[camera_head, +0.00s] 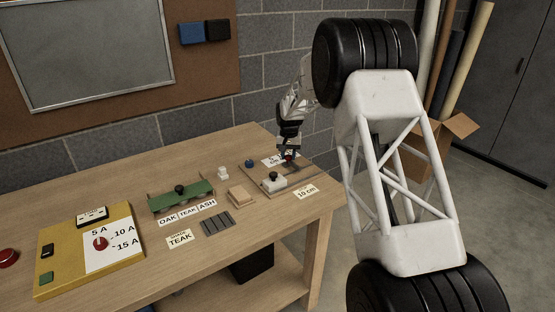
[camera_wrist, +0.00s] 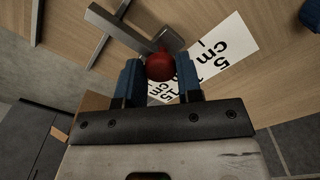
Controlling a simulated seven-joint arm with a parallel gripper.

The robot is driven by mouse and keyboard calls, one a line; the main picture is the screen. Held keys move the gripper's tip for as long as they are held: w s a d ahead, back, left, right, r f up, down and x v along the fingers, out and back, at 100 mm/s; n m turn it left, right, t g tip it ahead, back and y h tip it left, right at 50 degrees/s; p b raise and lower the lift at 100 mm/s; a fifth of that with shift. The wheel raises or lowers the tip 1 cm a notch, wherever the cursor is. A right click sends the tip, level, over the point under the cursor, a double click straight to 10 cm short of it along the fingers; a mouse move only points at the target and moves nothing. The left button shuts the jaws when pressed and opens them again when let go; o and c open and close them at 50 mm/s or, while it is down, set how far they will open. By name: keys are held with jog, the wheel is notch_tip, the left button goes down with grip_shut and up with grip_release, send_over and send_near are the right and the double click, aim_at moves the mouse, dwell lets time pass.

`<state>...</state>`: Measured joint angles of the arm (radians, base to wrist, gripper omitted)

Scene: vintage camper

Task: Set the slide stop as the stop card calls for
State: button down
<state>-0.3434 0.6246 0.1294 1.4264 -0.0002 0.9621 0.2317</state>
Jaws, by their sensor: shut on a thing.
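My gripper (camera_head: 288,150) is at the slide stop near the right end of the bench. In the wrist view my gripper (camera_wrist: 160,72) has its two blue fingers closed on the red knob (camera_wrist: 160,65) of the slide stop. A grey metal bar (camera_wrist: 143,38) extends from the knob across the track. Beside it lies a white scale card (camera_wrist: 228,45) with a 5 cm mark and a partly hidden 15 cm mark; the middle of the scale is covered by a finger. The stop card (camera_head: 306,192) reads 10 cm and lies at the bench's front right.
A black-knobbed block (camera_head: 272,180) and a blue knob (camera_head: 250,163) are near the slide. A green device (camera_head: 181,197), OAK, TEAK, ASH labels (camera_head: 188,213) and a yellow panel (camera_head: 92,248) with a red dial stand to the left. Cardboard box (camera_head: 440,145) is beyond the bench.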

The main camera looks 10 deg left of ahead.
jog(key=shift+w+d, duration=0.7)
jog(key=c, duration=0.8)
grip_release()
jog(key=shift+r, duration=0.15)
notch_tip(320, 180, up, 8)
jog(key=shift+f, duration=0.2)
